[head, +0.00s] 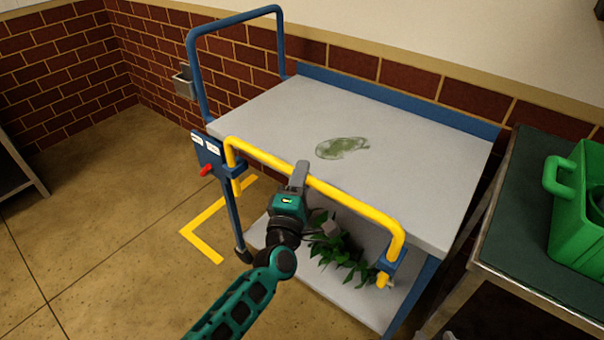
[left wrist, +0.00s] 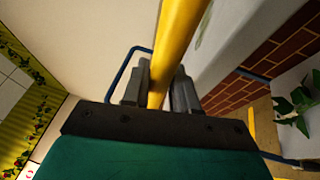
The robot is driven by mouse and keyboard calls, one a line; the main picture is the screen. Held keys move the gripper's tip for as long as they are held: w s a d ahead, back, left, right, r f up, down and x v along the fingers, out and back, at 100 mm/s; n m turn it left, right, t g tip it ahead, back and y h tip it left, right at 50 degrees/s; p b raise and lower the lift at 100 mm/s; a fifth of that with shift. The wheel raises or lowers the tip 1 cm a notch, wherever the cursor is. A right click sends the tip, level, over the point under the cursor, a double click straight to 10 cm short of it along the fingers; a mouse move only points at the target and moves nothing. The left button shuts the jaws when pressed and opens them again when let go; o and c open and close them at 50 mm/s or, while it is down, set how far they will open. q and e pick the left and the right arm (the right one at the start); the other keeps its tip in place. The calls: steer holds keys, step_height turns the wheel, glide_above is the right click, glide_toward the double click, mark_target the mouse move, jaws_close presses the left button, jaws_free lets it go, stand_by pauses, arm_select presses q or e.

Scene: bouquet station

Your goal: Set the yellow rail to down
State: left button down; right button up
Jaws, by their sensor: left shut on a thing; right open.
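The yellow rail (head: 350,192) runs along the front edge of the blue-framed cart. It stands up on its end brackets, with its bar above the tabletop's edge. My left gripper (head: 299,178) is shut on the bar near its middle. In the left wrist view the yellow rail (left wrist: 178,40) passes between the two grey fingers (left wrist: 160,88). A blue plate (head: 208,150) with two white labels and a red knob (head: 206,170) sits at the rail's left end. Only grey tips, seemingly of my right gripper (head: 438,335), show at the bottom edge, away from the rail.
The grey tabletop (head: 420,150) holds one flat greenish patch (head: 342,148). A leafy plant (head: 340,255) is on the lower shelf under the rail. Yellow floor marking (head: 205,247) and open floor lie at left.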

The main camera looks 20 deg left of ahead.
arm_select(q)
step_height(320, 180, down, 7)
steer(key=b, duration=0.4)
steer(key=shift+b, duration=0.4)
steer(key=c, duration=1)
jaws_free()
steer(key=shift+s+r, duration=0.1)
steer(key=s, duration=0.4)
steer(key=s+f+p, duration=0.1)
steer(key=s, duration=0.3)
steer(key=s+f, duration=0.1)
steer(key=s, duration=0.3)
steer(key=shift+s+d+f, duration=0.15)
steer(key=shift+s+d, duration=0.15)
steer(key=shift+d, duration=0.05)
